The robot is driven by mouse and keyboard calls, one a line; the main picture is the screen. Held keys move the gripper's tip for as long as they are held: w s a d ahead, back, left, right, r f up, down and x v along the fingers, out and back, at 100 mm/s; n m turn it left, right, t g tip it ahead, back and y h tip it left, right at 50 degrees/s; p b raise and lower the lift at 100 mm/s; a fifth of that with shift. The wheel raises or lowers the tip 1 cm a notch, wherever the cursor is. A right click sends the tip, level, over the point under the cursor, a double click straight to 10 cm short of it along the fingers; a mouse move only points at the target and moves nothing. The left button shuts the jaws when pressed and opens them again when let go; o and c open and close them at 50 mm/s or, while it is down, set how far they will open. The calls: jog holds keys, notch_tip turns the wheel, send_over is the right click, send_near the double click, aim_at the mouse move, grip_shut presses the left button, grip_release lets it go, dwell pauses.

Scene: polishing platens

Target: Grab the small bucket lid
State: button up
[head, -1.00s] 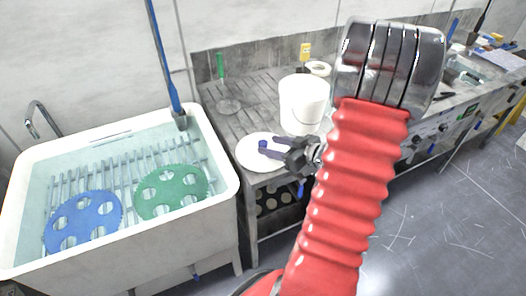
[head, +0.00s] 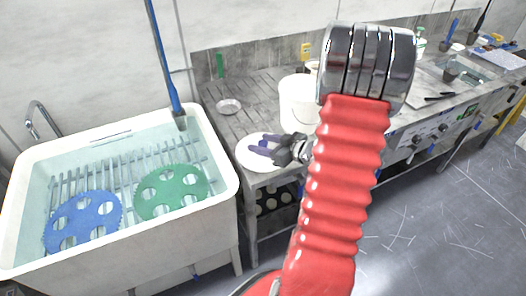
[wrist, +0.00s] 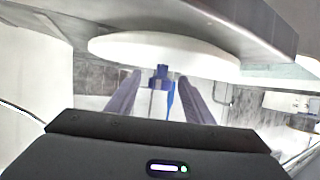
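The small bucket lid (head: 246,158) is a flat white disc at the front left corner of the grey bench, next to the white bucket (head: 297,103). In the wrist view the lid (wrist: 205,57) is a wide white plate with a small blue knob (wrist: 160,76). My gripper (head: 262,147) reaches in from the right over the lid. In the wrist view my gripper (wrist: 160,85) is open, one dark finger on each side of the knob with gaps. In the head view the fingers hide the knob.
The white sink (head: 225,155) left of the bench holds a blue disc (head: 83,222) and a green disc (head: 170,192) with holes. A blue-handled tool (head: 165,60) stands at its back corner. A small round metal dish (head: 229,106) lies behind the lid.

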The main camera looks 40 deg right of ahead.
aim_at(263, 142)
jog(key=c, duration=1.1)
jog(key=shift+c, duration=0.2)
jog(key=shift+r, duration=5)
